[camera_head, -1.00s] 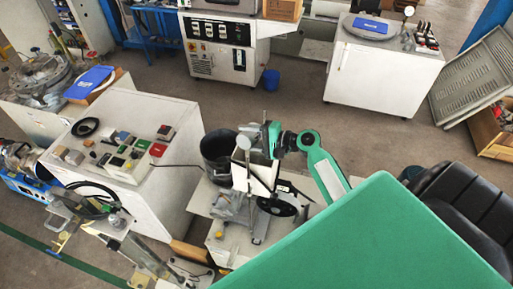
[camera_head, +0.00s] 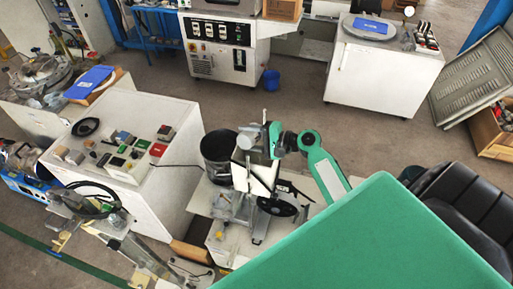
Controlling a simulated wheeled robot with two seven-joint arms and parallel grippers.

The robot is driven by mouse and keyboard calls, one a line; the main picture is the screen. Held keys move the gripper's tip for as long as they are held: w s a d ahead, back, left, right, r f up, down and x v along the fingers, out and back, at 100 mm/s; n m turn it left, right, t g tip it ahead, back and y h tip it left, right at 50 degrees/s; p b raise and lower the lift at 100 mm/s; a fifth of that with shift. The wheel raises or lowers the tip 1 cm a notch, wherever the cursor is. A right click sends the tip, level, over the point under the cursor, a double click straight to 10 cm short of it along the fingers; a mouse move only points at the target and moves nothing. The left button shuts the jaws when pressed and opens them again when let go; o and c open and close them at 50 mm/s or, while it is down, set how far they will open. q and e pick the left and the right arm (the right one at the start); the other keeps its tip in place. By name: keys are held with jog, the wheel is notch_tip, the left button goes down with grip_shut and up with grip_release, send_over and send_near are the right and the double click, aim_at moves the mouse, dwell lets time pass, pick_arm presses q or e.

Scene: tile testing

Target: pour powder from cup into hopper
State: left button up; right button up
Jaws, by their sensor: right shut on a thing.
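My right gripper (camera_head: 261,141) is in the middle of the view, at the end of the green and black arm that comes in from the right. It is shut on a small grey cup (camera_head: 250,138), which appears tilted to the left. The fingers are small and partly hidden by the wrist. Just below the cup is a white, angular, open-topped part that looks like the hopper (camera_head: 259,180). The cup overlaps its upper edge in the picture; I cannot tell whether they touch. No powder can be made out. My left gripper is not in view.
A black bucket (camera_head: 216,147) stands just left of the cup. A black reel (camera_head: 279,205) sits right of the hopper on the white bench (camera_head: 223,248). A white control cabinet (camera_head: 168,200) stands to the left.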

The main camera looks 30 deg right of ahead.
jog(key=shift+w+d+f, duration=0.2)
jog(key=shift+d, duration=0.05)
jog(key=shift+s+a, duration=0.15)
jog(key=shift+a, duration=0.05)
jog(key=shift+w+d+f, duration=0.2)
jog(key=shift+d, duration=0.1)
jog(key=shift+s+a, duration=0.1)
jog(key=shift+s, duration=0.05)
jog(key=r, duration=0.1)
jog(key=n, duration=0.1)
jog(key=a+r+n+h, duration=0.1)
jog(key=shift+s+a+r+p, duration=0.1)
jog(key=shift+s+r+p, duration=0.15)
jog(key=shift+r+p, duration=0.1)
jog(key=shift+s+r+n+h, duration=0.15)
jog(key=shift+n+h, duration=0.15)
jog(key=shift+n, duration=0.5)
